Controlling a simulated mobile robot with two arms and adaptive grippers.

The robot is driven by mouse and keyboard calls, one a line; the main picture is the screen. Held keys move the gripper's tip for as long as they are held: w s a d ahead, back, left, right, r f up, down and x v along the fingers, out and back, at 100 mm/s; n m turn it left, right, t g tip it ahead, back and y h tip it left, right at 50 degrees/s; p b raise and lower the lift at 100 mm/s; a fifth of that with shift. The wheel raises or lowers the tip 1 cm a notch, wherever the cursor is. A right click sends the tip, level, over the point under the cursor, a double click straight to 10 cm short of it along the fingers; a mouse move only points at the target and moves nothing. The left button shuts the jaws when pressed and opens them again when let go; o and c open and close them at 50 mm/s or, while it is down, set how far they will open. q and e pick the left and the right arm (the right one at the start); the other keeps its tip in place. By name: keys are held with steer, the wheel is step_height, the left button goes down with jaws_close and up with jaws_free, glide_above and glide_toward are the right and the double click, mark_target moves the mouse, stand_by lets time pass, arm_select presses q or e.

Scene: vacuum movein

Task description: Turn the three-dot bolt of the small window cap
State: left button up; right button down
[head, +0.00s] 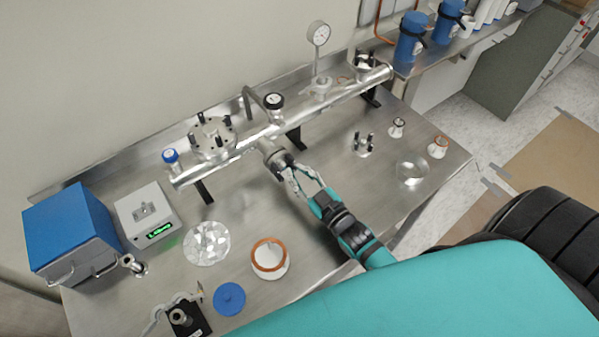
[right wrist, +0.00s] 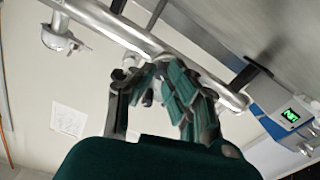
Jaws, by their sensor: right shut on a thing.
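The small window cap (head: 281,162) sits at the end of the short side port on the front of the steel tube. My right gripper (head: 290,174) reaches this port from the front right, its fingers shut on a bolt at the cap. The bolt is mostly hidden by the fingers, and its dots are too small to tell. In the right wrist view the fingers (right wrist: 160,85) are close together in front of the tube (right wrist: 110,25), hiding the cap. My left gripper is not in view.
The steel tube (head: 240,140) stands on black supports on the table. A round flange (head: 212,138) and a gauge (head: 319,33) rise from it. In front lie a foil-like disc (head: 207,244), a copper-ringed white part (head: 269,258) and a blue disc (head: 229,298). A blue box (head: 70,233) stands left.

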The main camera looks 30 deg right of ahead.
steer(key=shift+f+m, duration=0.1)
steer(key=shift+m, duration=0.2)
steer(key=c, duration=1.6)
jaws_free()
steer(key=shift+s, duration=0.1)
steer(key=s, duration=0.4)
steer(key=s+d, duration=0.1)
steer(key=s, duration=0.6)
steer(key=shift+s+d, duration=0.3)
steer(key=shift+s, duration=0.1)
